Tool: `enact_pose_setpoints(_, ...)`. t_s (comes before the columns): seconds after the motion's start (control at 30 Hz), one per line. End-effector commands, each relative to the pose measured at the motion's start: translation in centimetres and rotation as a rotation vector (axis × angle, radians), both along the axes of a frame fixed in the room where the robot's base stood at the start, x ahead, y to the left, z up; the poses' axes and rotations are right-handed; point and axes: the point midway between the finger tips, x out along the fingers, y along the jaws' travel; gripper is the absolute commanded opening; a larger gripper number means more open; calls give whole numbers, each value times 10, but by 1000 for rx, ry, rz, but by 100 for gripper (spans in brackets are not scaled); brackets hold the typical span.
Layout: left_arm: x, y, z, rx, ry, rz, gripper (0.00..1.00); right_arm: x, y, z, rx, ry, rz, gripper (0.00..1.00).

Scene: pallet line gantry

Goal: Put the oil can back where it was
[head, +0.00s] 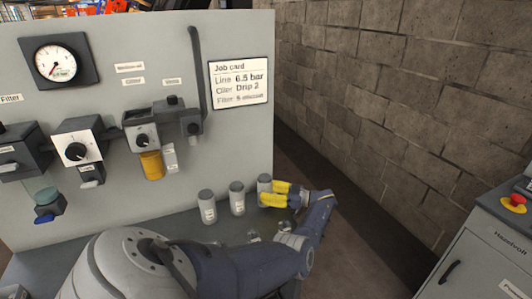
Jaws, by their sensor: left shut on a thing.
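Three small grey cans with pale labels show in the head view: a left can (207,207), a middle can (237,199) and a right can (264,183). They look upright, in a row along the grey ledge (185,226) below the panel. The labels are too small to read, so I cannot tell by name which is the oil can. My left gripper (272,194), with yellow fingers, is shut on the right can from its right side. The fingers hide the can's lower part, so I cannot tell whether it touches the ledge. My right gripper is not in view.
The panel (235,140) stands behind the cans, with a gauge (56,62), a job card (239,82), and a yellow-bowled unit (151,164). A grey cabinet (485,250) with a red stop button (514,202) stands at right. A block wall (400,80) is behind.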

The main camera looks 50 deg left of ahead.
Motion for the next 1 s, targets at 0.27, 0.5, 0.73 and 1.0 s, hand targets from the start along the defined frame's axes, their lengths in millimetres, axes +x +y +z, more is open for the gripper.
enact_pose_setpoints(0.27,0,0,-1,2,0,1,11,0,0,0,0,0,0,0)
enact_pose_setpoints(0.5,0,0,-3,1,0,0,73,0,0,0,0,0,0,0)
enact_pose_setpoints(0.73,0,0,-3,1,1,0,73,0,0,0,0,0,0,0)
enact_pose_setpoints(1.0,-8,2,0,-1,1,28,73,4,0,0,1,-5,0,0)
